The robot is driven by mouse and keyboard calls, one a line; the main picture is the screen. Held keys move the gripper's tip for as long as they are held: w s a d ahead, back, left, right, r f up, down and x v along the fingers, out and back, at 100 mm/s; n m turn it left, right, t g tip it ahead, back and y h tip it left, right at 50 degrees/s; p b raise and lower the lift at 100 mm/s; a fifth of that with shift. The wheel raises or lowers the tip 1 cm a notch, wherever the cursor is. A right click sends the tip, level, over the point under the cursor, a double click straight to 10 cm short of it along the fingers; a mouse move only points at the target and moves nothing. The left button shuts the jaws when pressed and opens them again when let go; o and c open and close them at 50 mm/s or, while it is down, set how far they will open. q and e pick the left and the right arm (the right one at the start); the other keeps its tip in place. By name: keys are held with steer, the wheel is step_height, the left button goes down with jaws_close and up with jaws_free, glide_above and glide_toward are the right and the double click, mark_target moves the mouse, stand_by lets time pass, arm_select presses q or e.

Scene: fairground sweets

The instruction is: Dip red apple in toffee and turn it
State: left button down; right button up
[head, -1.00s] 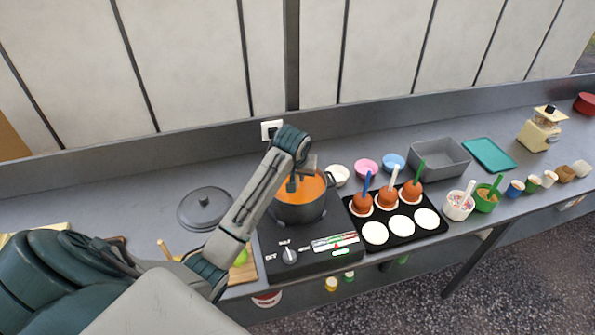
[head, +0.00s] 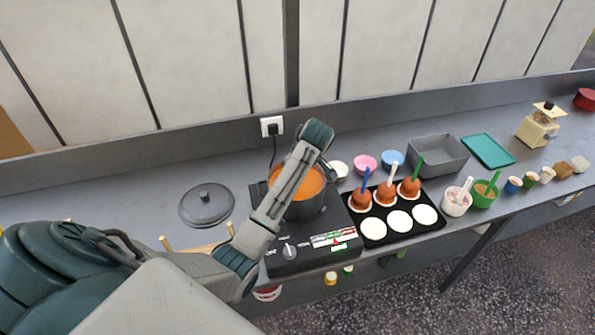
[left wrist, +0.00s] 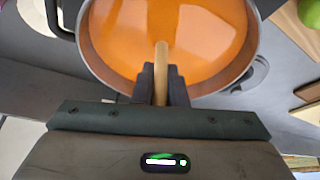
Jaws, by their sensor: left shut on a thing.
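My left gripper (left wrist: 161,80) is shut on a pale wooden stick (left wrist: 161,62) in the left wrist view. The stick shows against the orange toffee (left wrist: 200,35) in the dark pot (left wrist: 88,50). No red apple shows; I cannot tell whether one is under the toffee. In the head view my left arm reaches across the pot (head: 310,209), hiding the fingers and part of the toffee (head: 312,182). The pot stands on a black cooker (head: 300,250) with a dial. My right gripper is in neither view.
A grey lid (head: 207,205) lies left of the cooker. A black tray (head: 432,236) on the right holds three coated apples (head: 361,199) and several white discs (head: 399,221). Small bowls (head: 365,164) and a grey bin (head: 438,155) stand behind. A green apple (left wrist: 308,22) shows at right.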

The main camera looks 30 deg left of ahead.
arm_select(q)
steer(key=m+t, duration=0.1)
steer(key=m, duration=0.1)
steer(key=m+h, duration=0.1)
steer(key=m, duration=0.2)
steer(key=shift+s+a+r+t, duration=0.1)
steer(key=shift+t, duration=0.3)
steer(key=m+h, duration=0.1)
steer(key=m, duration=0.2)
steer(key=shift+t, duration=0.4)
steer(key=m+h, duration=0.1)
steer(key=m, duration=0.2)
steer(key=shift+m, duration=0.3)
steer(key=m+h, duration=0.2)
steer(key=m, duration=0.2)
steer(key=shift+m, duration=0.3)
steer(key=m+h, duration=0.2)
steer(key=m, duration=0.4)
steer(key=n, duration=0.2)
steer(key=n+y, duration=0.1)
steer(key=n, duration=0.2)
steer(key=shift+y, duration=0.3)
steer(key=n+y, duration=0.2)
steer(key=n, duration=0.4)
